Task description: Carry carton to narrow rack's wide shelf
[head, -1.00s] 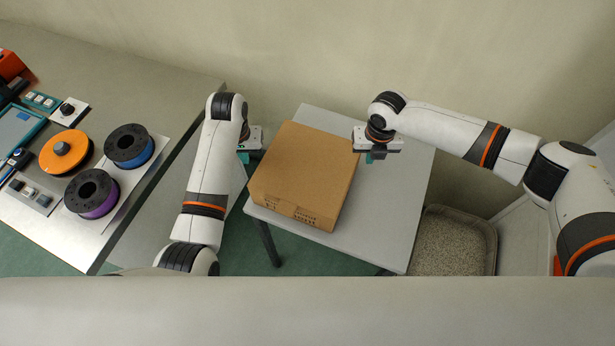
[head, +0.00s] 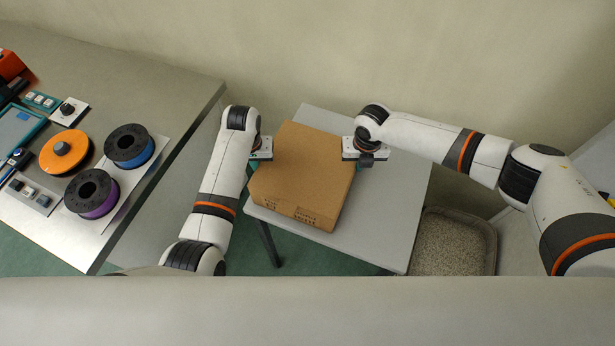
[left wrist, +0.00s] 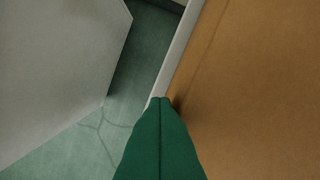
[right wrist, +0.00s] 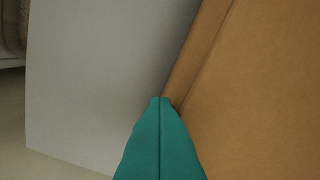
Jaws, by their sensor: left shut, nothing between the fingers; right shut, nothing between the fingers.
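A closed brown carton (head: 301,178) rests on a small grey table (head: 385,215). My left gripper (head: 257,160) is at the carton's left side, with its fingers mostly hidden under the wrist. In the left wrist view its green fingers (left wrist: 160,105) are shut and empty beside the carton's side (left wrist: 250,90). My right gripper (head: 362,165) is at the carton's right side. In the right wrist view its teal fingers (right wrist: 160,105) are shut and empty beside the carton (right wrist: 250,100). Whether the fingertips touch the carton I cannot tell. I see no rack that I can make out.
A speckled grey bin (head: 455,245) stands right of the table. A wall is close behind.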

